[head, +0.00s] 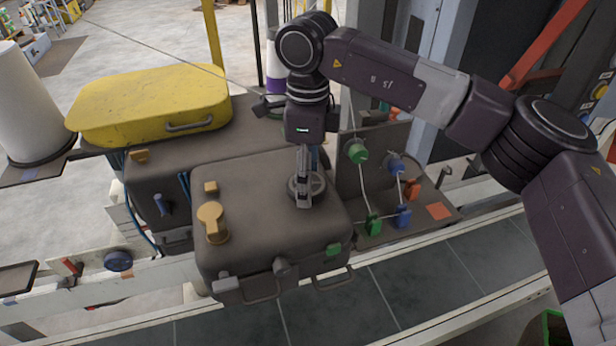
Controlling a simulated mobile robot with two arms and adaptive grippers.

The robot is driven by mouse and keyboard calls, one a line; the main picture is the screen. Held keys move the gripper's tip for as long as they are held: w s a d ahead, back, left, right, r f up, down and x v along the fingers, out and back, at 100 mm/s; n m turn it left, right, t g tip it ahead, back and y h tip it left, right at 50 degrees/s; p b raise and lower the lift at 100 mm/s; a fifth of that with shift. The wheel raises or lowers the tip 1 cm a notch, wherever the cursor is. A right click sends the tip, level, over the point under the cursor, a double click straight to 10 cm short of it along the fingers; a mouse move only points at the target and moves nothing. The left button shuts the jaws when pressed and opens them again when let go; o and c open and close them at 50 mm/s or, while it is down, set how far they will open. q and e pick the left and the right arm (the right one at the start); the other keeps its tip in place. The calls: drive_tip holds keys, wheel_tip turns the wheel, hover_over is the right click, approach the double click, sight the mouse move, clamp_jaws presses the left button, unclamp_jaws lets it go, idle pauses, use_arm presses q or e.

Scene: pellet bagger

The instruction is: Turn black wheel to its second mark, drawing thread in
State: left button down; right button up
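The black wheel (318,187) lies on the top of the dark grey box-shaped machine housing (265,225), near its right side. My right arm reaches in from the right, and its gripper (304,197) points down over the wheel. The fingers overlap the wheel and hide part of it; I cannot tell whether they grip it. The wheel's marks are too small to make out. White thread (362,188) runs between green and blue fittings on the panel to the right of the housing. My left gripper is not in view.
An orange-tan knob (211,218) and a small block (210,187) stand on the housing's left side. A yellow lid (150,100) lies behind, beside a large white roll (30,105). A conveyor (420,285) runs in front. A dark panel stands close right of the wheel.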

drive_tip(key=shift+c, duration=0.9)
drive_tip(key=m+b, duration=0.3)
drive_tip(key=b, duration=0.1)
drive_tip(key=shift+f, duration=0.2)
drive_tip(key=m+b, duration=0.2)
drive_tip(key=m, duration=0.2)
drive_tip(key=shift+b, duration=0.35)
drive_tip(key=m+b, duration=0.2)
drive_tip(key=m, duration=0.1)
drive_tip(key=shift+r+m, duration=0.1)
drive_tip(key=shift+m, duration=0.2)
drive_tip(key=m+b, duration=0.3)
drive_tip(key=m, duration=0.3)
drive_tip(key=shift+a, duration=0.1)
drive_tip(key=m+b, duration=0.2)
drive_tip(key=m, duration=0.2)
drive_tip(key=shift+m, duration=0.3)
drive_tip(key=shift+r+m+b, duration=0.15)
drive_tip(key=shift+m+b, duration=0.45)
drive_tip(key=shift+m, duration=0.7)
